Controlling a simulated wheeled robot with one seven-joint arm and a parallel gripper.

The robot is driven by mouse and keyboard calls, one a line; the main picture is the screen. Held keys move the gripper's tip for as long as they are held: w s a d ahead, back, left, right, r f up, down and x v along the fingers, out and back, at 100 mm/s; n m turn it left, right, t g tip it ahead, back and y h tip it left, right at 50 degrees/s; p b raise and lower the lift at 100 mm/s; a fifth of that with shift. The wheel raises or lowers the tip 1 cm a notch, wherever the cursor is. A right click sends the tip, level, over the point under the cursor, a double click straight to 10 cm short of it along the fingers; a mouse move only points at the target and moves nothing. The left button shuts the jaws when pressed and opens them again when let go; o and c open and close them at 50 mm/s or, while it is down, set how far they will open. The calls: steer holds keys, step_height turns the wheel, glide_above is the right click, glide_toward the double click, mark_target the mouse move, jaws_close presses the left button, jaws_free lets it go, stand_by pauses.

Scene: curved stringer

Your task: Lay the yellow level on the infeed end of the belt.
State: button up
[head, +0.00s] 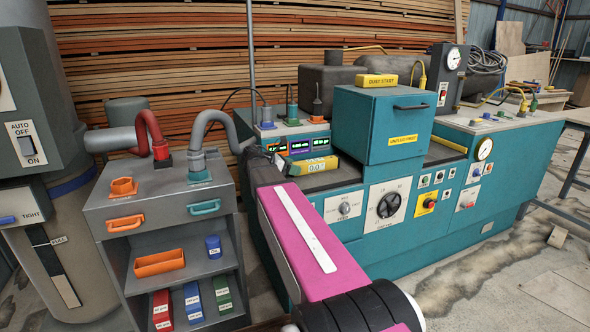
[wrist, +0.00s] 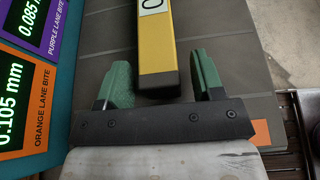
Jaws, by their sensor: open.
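The yellow level (head: 312,165) lies at the left end of the teal machine, just in front of the lit displays. In the head view my gripper (head: 279,162) is small and partly hidden by my arm.
A teal housing (head: 385,125) stands over the machine right of the level. Lit displays (head: 308,144) sit behind it. A grey cart (head: 165,205) with hoses, an orange tray and small boxes stands at left. Stacked boards fill the back. Floor at right is open.

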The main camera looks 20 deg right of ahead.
steer(key=v, duration=1)
steer(key=shift+a+r, duration=0.2)
steer(key=shift+a, duration=0.05)
